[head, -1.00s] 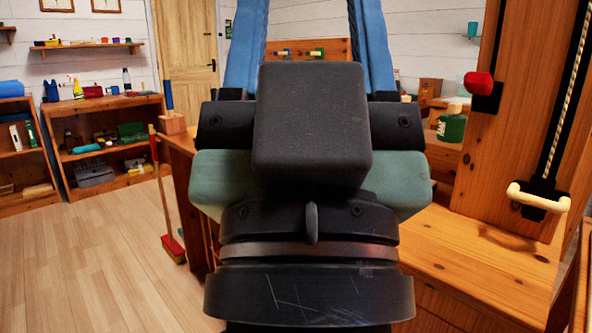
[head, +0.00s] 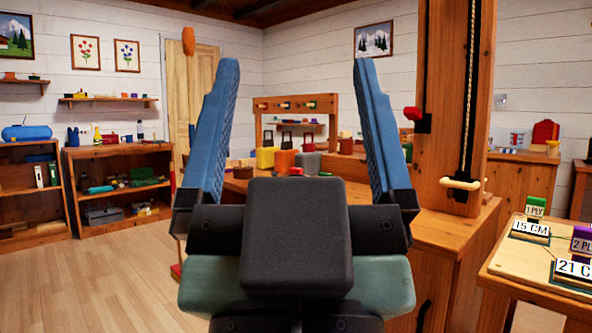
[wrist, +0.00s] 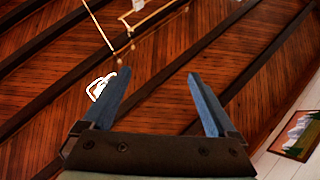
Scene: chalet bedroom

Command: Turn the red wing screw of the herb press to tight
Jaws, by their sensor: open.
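My gripper (head: 292,85) is open and empty, with its two blue fingers wide apart and pointing up in the head view.
A wooden bench (head: 450,232) with the upright post (head: 447,70) stands right of my arm. A board with number cards (head: 540,262) lies at the right. Coloured blocks (head: 285,160) stand behind my gripper. Shelves (head: 115,180) line the left wall. Floor (head: 110,285) is clear at left.

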